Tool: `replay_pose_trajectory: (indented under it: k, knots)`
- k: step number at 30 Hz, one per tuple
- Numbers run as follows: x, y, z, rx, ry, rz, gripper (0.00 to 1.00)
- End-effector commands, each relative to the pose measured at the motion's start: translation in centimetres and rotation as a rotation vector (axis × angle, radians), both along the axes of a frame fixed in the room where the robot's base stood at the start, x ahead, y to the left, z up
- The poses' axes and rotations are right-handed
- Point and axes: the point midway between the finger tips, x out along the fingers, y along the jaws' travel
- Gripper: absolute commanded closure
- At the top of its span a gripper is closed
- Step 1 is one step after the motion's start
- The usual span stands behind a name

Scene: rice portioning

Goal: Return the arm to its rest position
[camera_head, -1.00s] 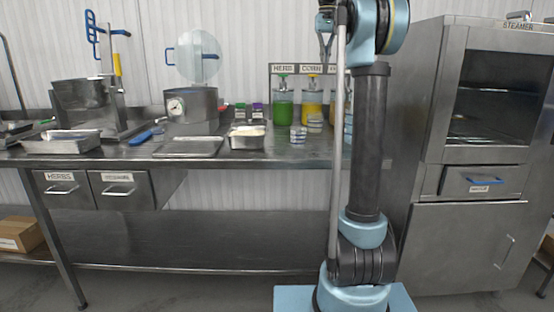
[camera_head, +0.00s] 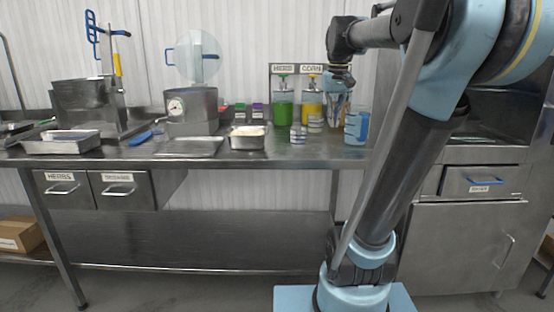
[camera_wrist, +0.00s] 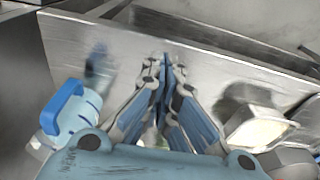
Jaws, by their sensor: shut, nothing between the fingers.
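My arm leans across the right of the head view, and my gripper (camera_head: 342,84) hangs at its end above the right part of the steel table, in front of the dispensers. In the wrist view the fingers of my gripper (camera_wrist: 163,62) are together with nothing between them. A clear jug with a blue handle (camera_head: 356,126) stands on the table below and right of the gripper; it also shows at the left of the wrist view (camera_wrist: 72,112). The gripper looks apart from it.
The steel table (camera_head: 300,160) holds a rice pan (camera_head: 247,138), a flat tray (camera_head: 190,147), a pot with a dial (camera_head: 190,110), and green (camera_head: 283,108) and yellow (camera_head: 312,106) dispensers. Small stacked cups (camera_head: 298,134) stand before them. The steamer cabinet (camera_head: 470,230) is at right.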

Motion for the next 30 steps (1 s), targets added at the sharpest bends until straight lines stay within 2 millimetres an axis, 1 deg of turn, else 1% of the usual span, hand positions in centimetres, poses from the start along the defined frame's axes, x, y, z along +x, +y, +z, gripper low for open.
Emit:
replay_pose_trajectory:
  k: [1,8,12,14,15,17,18,21,24,25,27,30]
  knots:
    - [-1.5,0.0,-1.8,0.0,-0.005,0.001,1.0]
    - [-7.4,0.0,-9.6,-0.001,-0.029,0.003,1.0]
    - [-11.0,0.0,-14.8,-0.001,-0.044,0.005,1.0]
    - [-12.5,0.0,-17.1,-0.001,-0.05,0.006,1.0]
    - [-13.5,0.0,-18.6,-0.001,-0.054,0.006,1.0]
    - [-14.8,0.0,-20.9,-0.001,-0.06,0.007,1.0]
    - [-15.7,0.0,-22.3,-0.002,-0.064,0.007,1.0]
    - [-17.5,0.0,-25.5,-0.002,-0.072,0.008,1.0]
    - [-18.8,-0.2,-27.7,-0.002,-0.078,0.008,1.0]
    - [-19.1,-0.2,-28.1,-0.002,-0.079,0.008,1.0]
    - [-19.5,-0.3,-28.9,-0.002,-0.081,0.008,1.0]
    - [-19.7,-0.3,-29.3,-0.002,-0.082,0.008,1.0]
